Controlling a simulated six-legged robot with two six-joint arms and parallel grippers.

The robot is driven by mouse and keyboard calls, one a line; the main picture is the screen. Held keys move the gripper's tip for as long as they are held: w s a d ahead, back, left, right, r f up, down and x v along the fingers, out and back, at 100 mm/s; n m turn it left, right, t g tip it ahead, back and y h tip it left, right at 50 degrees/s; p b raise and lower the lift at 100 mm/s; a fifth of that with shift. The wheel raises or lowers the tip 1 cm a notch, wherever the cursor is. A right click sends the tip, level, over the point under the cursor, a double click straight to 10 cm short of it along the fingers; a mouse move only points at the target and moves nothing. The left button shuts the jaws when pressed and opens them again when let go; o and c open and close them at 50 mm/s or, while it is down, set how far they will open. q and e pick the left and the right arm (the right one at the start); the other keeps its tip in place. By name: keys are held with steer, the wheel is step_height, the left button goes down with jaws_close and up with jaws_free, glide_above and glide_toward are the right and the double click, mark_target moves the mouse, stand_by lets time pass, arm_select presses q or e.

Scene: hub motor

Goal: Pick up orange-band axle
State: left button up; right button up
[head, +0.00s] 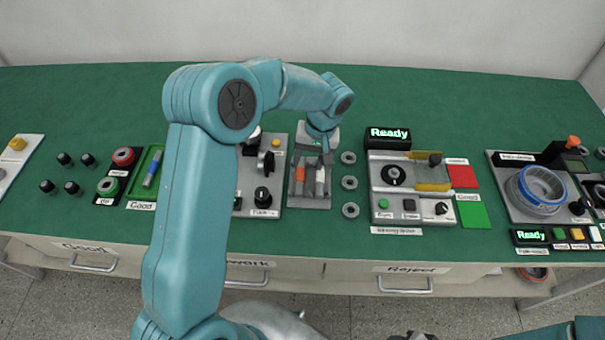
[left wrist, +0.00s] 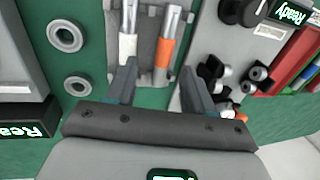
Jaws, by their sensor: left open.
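The orange-band axle (head: 300,173) lies in a grey rack (head: 312,202), left of a second axle (head: 320,182). In the left wrist view the orange-band axle (left wrist: 165,52) is a silver rod with an orange band, and the white-band axle (left wrist: 128,45) lies to its left. My left gripper (head: 323,150) is over the far part of the rack. In the left wrist view its open fingers (left wrist: 160,84) stand either side of the orange-band axle's near end, the left one overlapping the white-band axle's end. Nothing is held. My right gripper is not visible.
Several grey rings (head: 349,183) lie right of the rack. A panel with a black knob (head: 262,195) stands close on its left. A fixture with yellow parts (head: 432,186) and a Ready display (head: 389,136) stand further right. The back of the green table is clear.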

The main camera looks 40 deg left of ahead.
mark_target(301, 174)
arm_select(q)
steer(key=shift+s+a+f, duration=0.1)
steer(key=shift+f, duration=0.15)
steer(key=shift+s+a+f+p, duration=0.25)
steer(key=shift+f, duration=0.25)
steer(key=shift+s+a+f+p, duration=0.2)
steer(key=shift+a+f+p, duration=0.05)
steer(key=shift+f, duration=0.2)
steer(key=x, duration=0.3)
steer(key=shift+w+d+f, duration=0.1)
steer(key=shift+w+f, duration=0.05)
steer(key=shift+w, duration=0.2)
steer(key=shift+s, duration=0.2)
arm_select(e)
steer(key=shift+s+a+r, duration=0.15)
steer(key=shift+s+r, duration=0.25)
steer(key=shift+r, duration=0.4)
arm_select(q)
steer(key=shift+w, duration=0.2)
jaws_close()
steer(key=shift+s, duration=0.1)
